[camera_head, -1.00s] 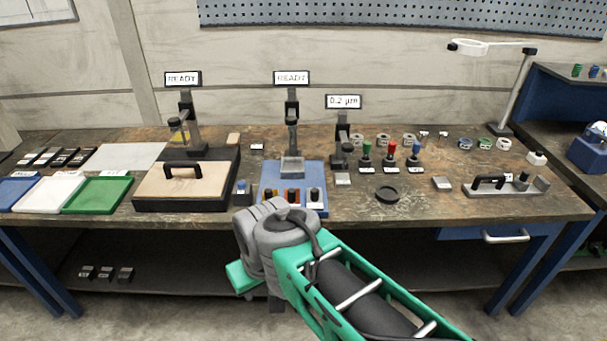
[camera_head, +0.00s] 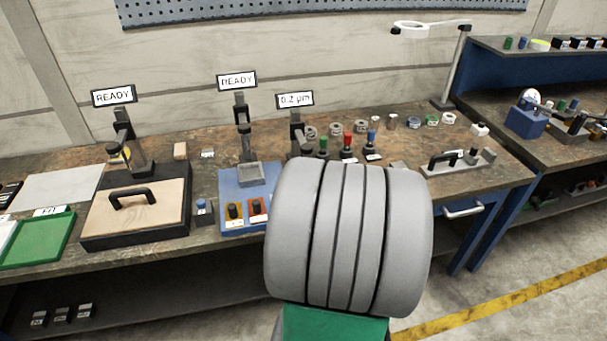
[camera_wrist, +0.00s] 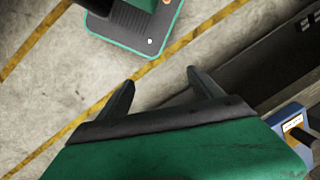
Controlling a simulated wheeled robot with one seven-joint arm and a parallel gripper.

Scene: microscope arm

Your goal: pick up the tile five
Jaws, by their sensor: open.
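I cannot make out which tile is tile five, as no number is readable. Small dark labelled blocks (camera_head: 62,314) sit in a row on the low shelf at the lower left of the head view. Other dark pieces (camera_head: 8,192) show at the left edge of the bench, partly cut off. My gripper (camera_wrist: 160,84) is open and empty in the wrist view, its two dark fingers spread above the floor. It does not show in the head view, where my grey arm joint covers the middle.
The workbench (camera_head: 70,263) carries a green tray (camera_head: 38,240), a black-framed box with a handle (camera_head: 135,205), a blue stand (camera_head: 228,180) and several knobs. A second bench (camera_head: 560,150) stands at the right. Floor with a yellow line (camera_head: 510,305) is clear at lower right.

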